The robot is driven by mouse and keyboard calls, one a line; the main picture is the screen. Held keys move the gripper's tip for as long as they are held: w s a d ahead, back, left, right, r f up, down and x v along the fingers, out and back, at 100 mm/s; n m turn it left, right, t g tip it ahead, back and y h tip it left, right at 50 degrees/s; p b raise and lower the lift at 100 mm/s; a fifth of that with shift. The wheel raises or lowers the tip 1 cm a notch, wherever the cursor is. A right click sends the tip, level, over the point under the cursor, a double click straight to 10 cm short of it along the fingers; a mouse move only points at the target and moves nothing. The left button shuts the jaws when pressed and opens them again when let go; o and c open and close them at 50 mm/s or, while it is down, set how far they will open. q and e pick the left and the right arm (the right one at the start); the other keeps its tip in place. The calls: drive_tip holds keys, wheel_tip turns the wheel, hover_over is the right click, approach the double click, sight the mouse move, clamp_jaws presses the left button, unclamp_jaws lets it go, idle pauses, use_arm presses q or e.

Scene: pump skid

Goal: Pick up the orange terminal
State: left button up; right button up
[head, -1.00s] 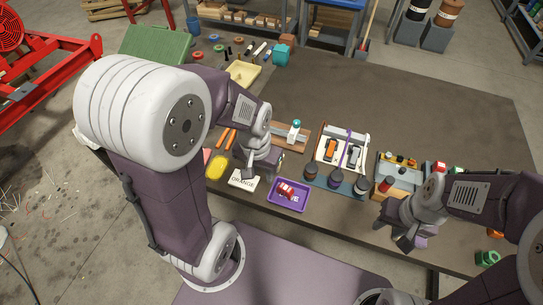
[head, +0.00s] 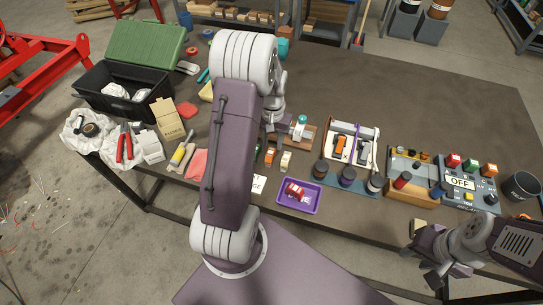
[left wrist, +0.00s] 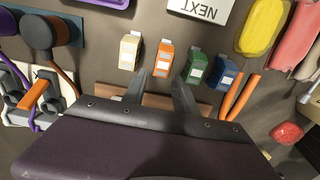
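The orange terminal (left wrist: 164,58) stands in a row of small blocks in the left wrist view, between a cream terminal (left wrist: 130,51) and a green terminal (left wrist: 193,65). A blue terminal (left wrist: 223,73) is beyond the green one. The orange terminal also shows in the head view (head: 270,156), just right of my left arm. My left gripper (left wrist: 160,80) is open and empty, its fingertips pointing at the orange terminal with the terminal apart from them. In the head view the arm hides part of the row. My right gripper (head: 425,267) looks open and empty at the table's front edge.
A card reading NEXT (left wrist: 205,8) lies beyond the terminals. A purple tray (head: 312,207) with a red-and-white item is to the right. A wooden rail (head: 301,146) is behind. The table's back right is clear.

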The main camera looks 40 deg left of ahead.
sight(272, 149)
use_arm(q)
drive_tip(key=shift+f, duration=0.15)
drive_tip(key=f, duration=0.4)
drive_tip(key=shift+s+d+f, duration=0.1)
drive_tip(key=shift+s+f, duration=0.2)
drive_tip(key=shift+s, duration=0.05)
drive_tip(key=shift+w+f, duration=0.15)
drive_tip(key=shift+f, duration=0.15)
clamp_jaws()
wheel_tip(272, 149, up, 4)
drive_tip(key=shift+r, duration=0.2)
drive_tip(key=w+d+r, duration=0.2)
drive_tip(key=d+r, duration=0.5)
drive_tip(key=d, duration=0.4)
drive_tip(key=shift+w+d, duration=0.2)
drive_tip(key=shift+w, duration=0.05)
